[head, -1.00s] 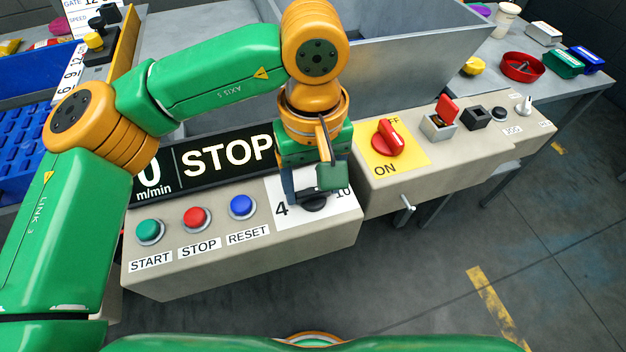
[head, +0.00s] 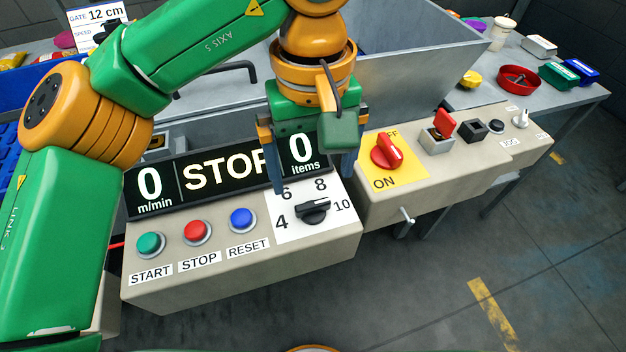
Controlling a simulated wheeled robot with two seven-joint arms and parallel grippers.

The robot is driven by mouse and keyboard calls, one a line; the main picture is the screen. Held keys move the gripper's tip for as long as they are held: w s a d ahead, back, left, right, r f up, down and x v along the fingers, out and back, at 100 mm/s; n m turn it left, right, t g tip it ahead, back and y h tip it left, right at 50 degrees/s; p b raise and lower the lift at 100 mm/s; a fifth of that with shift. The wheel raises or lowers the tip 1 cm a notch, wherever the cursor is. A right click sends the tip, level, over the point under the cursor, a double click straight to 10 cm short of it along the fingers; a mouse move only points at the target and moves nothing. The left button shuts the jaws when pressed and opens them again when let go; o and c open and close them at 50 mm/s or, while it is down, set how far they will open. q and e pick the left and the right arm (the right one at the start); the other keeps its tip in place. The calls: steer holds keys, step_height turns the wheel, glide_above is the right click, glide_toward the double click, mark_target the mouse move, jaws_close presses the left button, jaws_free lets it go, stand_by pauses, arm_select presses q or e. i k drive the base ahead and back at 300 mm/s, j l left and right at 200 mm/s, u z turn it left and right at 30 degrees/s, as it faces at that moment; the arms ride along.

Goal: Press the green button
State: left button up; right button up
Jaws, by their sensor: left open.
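The green button (head: 149,244) is a round cap in a metal ring at the left end of the beige control panel, above the label START. Nothing covers it. My left gripper (head: 312,182) is open and empty. It hangs above the black rotary knob (head: 313,210), to the right of and apart from the green button. The display (head: 222,177) behind the buttons reads 0 m/min, STOP and 0 items. My right gripper is out of view.
The red button (head: 196,231) and blue button (head: 242,219) sit right of the green one. A red switch (head: 386,151) on a yellow plate is further right. A grey metal bin (head: 430,65) stands behind. The space in front of the panel is free.

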mark_target(149, 243)
steer(key=k, duration=1)
